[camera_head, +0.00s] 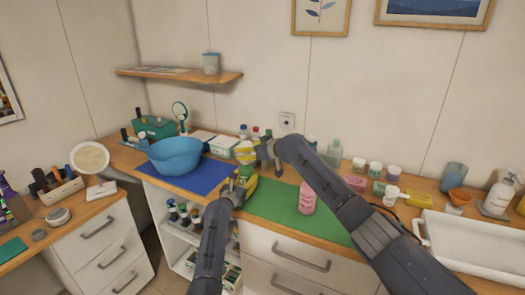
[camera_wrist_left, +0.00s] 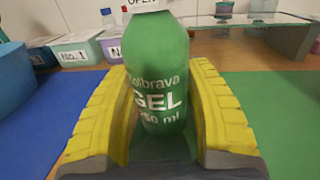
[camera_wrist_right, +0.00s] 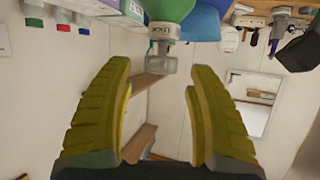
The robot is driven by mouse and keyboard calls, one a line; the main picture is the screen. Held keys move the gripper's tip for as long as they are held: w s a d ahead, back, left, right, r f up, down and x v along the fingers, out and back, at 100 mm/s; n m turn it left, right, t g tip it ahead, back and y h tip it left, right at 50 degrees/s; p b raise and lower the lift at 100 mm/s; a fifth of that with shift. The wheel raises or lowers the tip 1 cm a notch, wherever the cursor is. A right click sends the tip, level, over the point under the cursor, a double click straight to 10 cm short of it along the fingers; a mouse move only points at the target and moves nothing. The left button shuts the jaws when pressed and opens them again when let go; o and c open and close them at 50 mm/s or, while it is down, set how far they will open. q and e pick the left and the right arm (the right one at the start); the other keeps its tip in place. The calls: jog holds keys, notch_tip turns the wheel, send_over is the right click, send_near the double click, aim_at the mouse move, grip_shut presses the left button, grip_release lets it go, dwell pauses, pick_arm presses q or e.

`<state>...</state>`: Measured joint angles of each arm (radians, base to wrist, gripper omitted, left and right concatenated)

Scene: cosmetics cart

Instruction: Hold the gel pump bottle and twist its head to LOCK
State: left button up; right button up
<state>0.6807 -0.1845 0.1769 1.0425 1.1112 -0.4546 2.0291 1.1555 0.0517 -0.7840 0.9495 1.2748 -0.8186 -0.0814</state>
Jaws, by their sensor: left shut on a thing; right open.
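The green gel pump bottle (camera_wrist_left: 158,75) stands between the yellow fingers of my left gripper (camera_head: 240,186), which is shut on its body. Its collar label, cut by the top edge of the left wrist view, reads OPEN. In the right wrist view the bottle (camera_wrist_right: 170,9) appears upside down with its translucent pump head (camera_wrist_right: 156,64); the collar there carries a word that looks like LOCK. My right gripper (camera_head: 262,150) is open by the bottle's top. In its wrist view the pump head shows between the fingertips, with gaps on both sides.
A blue basin (camera_head: 175,158) stands on a blue mat (camera_head: 205,183) to the left. A green mat (camera_head: 275,203) lies to the right, with a pink bottle (camera_head: 307,198) on it. Small bottles and boxes line the back. A white tray (camera_head: 470,250) is at far right.

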jog(key=v, duration=0.9)
jog(key=shift+d, duration=0.1)
dwell(0.3)
pick_arm(q)
jog(key=o, duration=1.5)
jog(key=shift+c, duration=0.2)
